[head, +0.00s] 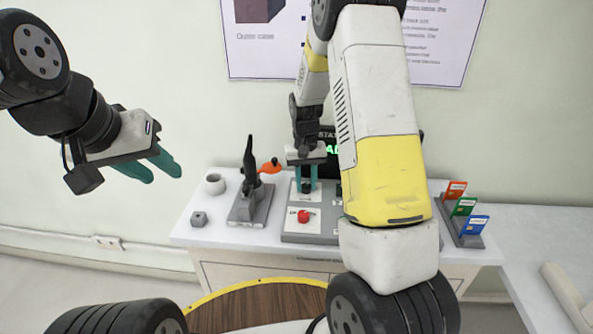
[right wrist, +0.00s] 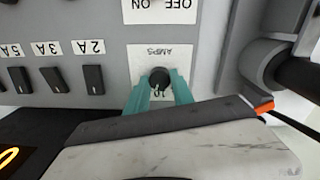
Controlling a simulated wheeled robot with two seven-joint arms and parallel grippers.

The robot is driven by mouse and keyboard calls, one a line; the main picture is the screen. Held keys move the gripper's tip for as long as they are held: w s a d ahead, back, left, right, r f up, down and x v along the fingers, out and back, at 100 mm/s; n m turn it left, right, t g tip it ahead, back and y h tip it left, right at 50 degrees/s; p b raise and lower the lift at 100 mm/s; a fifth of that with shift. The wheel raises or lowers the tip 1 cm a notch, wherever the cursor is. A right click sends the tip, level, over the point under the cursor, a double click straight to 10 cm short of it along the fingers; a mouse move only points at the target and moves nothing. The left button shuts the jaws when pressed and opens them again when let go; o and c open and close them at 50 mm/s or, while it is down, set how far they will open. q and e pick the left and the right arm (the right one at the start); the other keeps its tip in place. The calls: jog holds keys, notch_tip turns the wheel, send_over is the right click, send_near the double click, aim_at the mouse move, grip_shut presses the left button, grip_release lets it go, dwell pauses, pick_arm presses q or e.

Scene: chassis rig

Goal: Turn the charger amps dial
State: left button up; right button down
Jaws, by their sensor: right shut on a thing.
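The charger amps dial (right wrist: 159,79) is a round black knob on a white plate marked AMPS, seen upside down in the right wrist view. Part of a "10" mark shows just below it there. My right gripper (right wrist: 158,90) has its teal fingers on both sides of the dial and is shut on it. In the head view the right gripper (head: 306,184) reaches down to the panel (head: 322,237) on the table. My left gripper (head: 167,172) is raised at the left, away from the table, with its teal fingers apart and empty.
Beside the dial are several black switches (right wrist: 55,80) marked in amps and an ON/OFF plate (right wrist: 165,10). A red knob (head: 304,216) sits nearer on the panel. A black tool on a stand (head: 247,208) is left, a card rack (head: 468,240) right. My right arm hides part of the panel.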

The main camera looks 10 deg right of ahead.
aim_at(305, 184)
jog(key=shift+m, duration=2)
jog(key=c, duration=1.1)
grip_release()
jog(key=shift+r, duration=3.9)
